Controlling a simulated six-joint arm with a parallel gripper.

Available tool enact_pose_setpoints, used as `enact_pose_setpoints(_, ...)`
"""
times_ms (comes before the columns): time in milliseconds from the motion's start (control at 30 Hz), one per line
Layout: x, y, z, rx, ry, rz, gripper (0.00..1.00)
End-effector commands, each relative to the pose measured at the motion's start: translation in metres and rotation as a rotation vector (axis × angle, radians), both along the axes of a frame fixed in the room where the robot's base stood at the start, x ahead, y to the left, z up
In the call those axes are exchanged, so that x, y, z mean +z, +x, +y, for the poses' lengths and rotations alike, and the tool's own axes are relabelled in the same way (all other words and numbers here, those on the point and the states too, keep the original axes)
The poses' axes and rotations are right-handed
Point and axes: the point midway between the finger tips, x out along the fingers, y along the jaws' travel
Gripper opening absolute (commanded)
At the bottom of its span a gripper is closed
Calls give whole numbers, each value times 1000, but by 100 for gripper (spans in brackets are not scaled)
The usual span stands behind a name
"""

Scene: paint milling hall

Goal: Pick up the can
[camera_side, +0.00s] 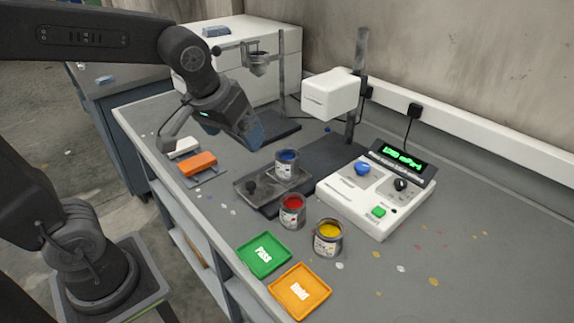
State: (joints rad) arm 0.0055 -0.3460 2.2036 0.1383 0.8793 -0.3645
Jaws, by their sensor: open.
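Three small open paint cans stand upright on the grey bench. The can with blue paint (287,165) stands on a dark metal plate. The can with red paint (292,212) stands just in front of that plate. The can with yellow paint (328,238) stands to the right of the red one. My gripper (250,140) is above the bench, up and left of the blue can and apart from it. It points down and to the right, open, with nothing seen in it. The gap between its fingers is hard to make out.
A white instrument (350,205) with a green display stands right of the cans. A green PASS tray (245,252) and an orange tray (283,289) lie at the front edge. A metal stand (283,80) rises behind my gripper. The bench's right side is mostly clear.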

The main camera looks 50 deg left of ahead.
Motion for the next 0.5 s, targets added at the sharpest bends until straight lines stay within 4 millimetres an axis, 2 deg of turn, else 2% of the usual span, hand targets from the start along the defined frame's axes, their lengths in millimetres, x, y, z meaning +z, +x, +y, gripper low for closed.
enact_pose_setpoints(33, -5, 21, 3, 48, -1, 16, 92)
enact_pose_setpoints(200, -25, 82, 12, 211, -1, 34, 92)
enact_pose_setpoints(333, -42, 115, 17, 304, 0, 36, 92)
enact_pose_setpoints(500, -56, 136, 21, 366, 0, 34, 92)
